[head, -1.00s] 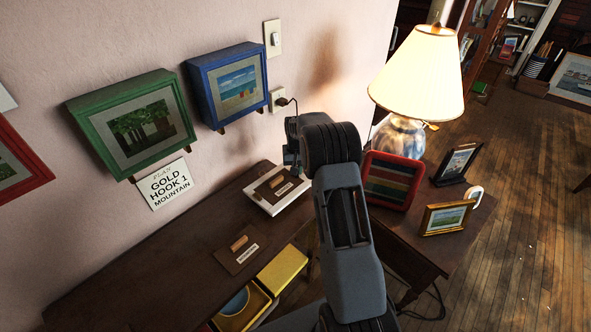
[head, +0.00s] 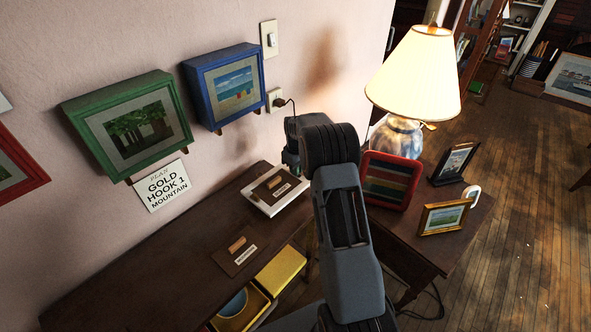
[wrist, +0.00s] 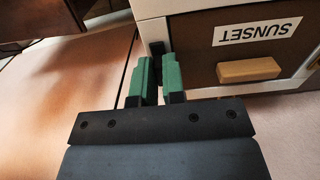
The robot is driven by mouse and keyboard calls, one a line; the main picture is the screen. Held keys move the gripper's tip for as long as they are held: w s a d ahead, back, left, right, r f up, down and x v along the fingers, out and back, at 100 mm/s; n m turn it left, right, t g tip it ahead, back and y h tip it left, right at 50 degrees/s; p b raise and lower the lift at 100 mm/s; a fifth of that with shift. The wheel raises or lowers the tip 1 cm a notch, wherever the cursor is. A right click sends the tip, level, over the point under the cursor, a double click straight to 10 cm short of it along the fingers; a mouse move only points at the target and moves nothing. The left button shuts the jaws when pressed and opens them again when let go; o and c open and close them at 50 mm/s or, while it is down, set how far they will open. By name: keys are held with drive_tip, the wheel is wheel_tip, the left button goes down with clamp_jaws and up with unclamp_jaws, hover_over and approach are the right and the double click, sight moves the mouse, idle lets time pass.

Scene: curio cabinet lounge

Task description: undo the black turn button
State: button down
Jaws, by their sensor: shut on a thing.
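The black turn button (wrist: 157,48) shows in the wrist view at the edge of a white frame (wrist: 185,10) around a brown panel. My gripper (wrist: 159,66) has green fingertips on either side of the button and is shut on it. The panel (wrist: 286,60) has a label reading SUNSET, upside down in this view, and a wooden pull (wrist: 249,69). In the head view the white-framed box (head: 262,205) lies on the dark table; the button is too small or hidden there.
Green (head: 90,108) and blue (head: 200,90) framed boxes hang on the wall above a sign (head: 161,186). A lamp (head: 418,75), a red frame (head: 371,200) and small pictures stand at right. A yellow box (head: 281,270) is near the front. The table's left part is clear.

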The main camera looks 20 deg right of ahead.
idle(0.4)
drive_tip(key=c, duration=1.2)
unclamp_jaws()
drive_tip(key=shift+r, duration=0.1)
wheel_tip(320, 180, up, 14)
